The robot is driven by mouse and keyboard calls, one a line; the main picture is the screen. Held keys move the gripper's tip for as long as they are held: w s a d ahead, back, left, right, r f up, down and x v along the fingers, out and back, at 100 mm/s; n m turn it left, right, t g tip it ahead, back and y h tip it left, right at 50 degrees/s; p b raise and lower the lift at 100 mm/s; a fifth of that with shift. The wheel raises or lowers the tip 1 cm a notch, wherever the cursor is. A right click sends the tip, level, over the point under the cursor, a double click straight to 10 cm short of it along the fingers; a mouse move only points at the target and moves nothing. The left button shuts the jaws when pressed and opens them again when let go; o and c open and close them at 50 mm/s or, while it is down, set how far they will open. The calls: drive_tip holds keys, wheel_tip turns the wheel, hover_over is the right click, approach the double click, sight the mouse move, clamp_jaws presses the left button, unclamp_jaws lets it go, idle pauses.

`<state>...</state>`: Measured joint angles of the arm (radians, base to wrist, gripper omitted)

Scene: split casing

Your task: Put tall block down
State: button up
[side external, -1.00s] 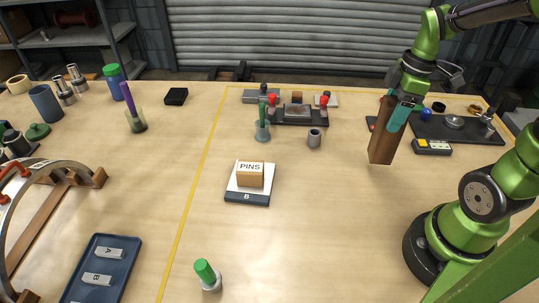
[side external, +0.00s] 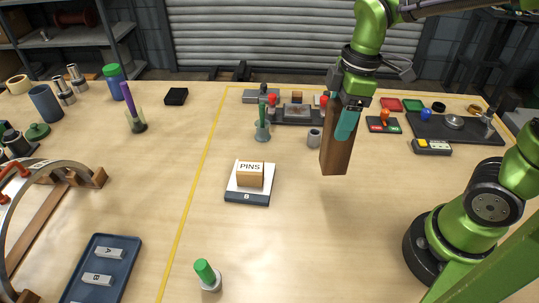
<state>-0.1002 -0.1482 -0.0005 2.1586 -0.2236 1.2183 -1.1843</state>
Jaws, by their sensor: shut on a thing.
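The tall block (side external: 335,152) is a brown wooden upright block, nearly vertical in the side external view. My gripper (side external: 346,106) is shut on its upper part, and a teal finger covers part of the block's face. The block's lower end is to the right of the small grey cup. Whether its bottom touches the table or hangs just above it I cannot tell.
A box marked PINS (side external: 250,174) sits on a scale-like pad (side external: 247,198) to the left. A grey cup (side external: 314,138) stands close to the block's left. A dark tray (side external: 455,128) lies at the right. The table in front of the block is clear.

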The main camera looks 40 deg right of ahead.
sight(332, 144)
drive_tip(key=shift+w+a+r+m, duration=0.15)
drive_tip(key=shift+w+r+m, duration=0.1)
drive_tip(key=shift+w+m, duration=0.1)
drive_tip(key=shift+f, duration=0.25)
drive_tip(key=shift+m, duration=0.25)
wheel_tip(332, 144, down, 7)
drive_tip(key=shift+f, duration=0.3)
drive_tip(key=o, duration=1.6)
drive_tip(key=shift+o, duration=0.2)
